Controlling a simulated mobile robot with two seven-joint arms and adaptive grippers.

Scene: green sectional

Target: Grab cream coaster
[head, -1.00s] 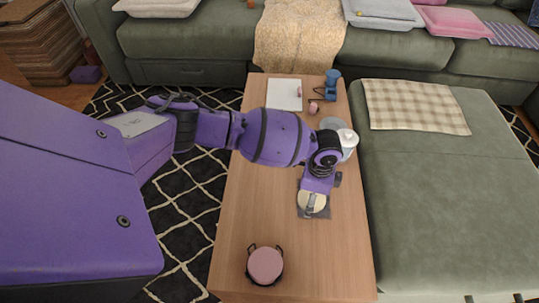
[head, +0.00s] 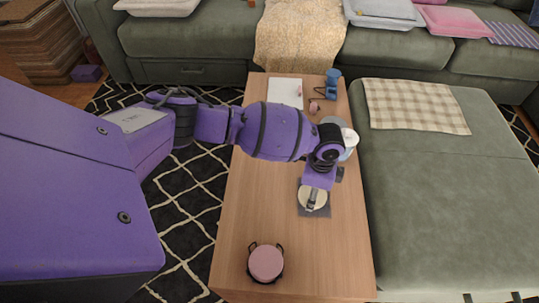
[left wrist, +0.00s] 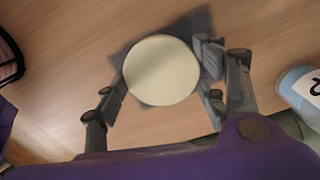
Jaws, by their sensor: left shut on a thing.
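The cream coaster (head: 306,200) is a round, flat disc over a dark grey square (head: 322,212) on the wooden coffee table. In the left wrist view the cream coaster (left wrist: 160,70) lies between my left fingers, with grey corners of the square (left wrist: 195,22) showing around it. My left gripper (head: 313,203) reaches down from above and is shut on the coaster; it also shows in the left wrist view (left wrist: 163,78). Whether the coaster is clear of the square I cannot tell. My right gripper is out of view.
A pink lidded pot (head: 266,262) stands at the table's near end. A white lidded container (head: 350,139), partly behind my arm, a blue item (head: 332,82) and a white sheet (head: 287,92) are farther back. The green sectional (head: 450,200) borders the table's right side.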

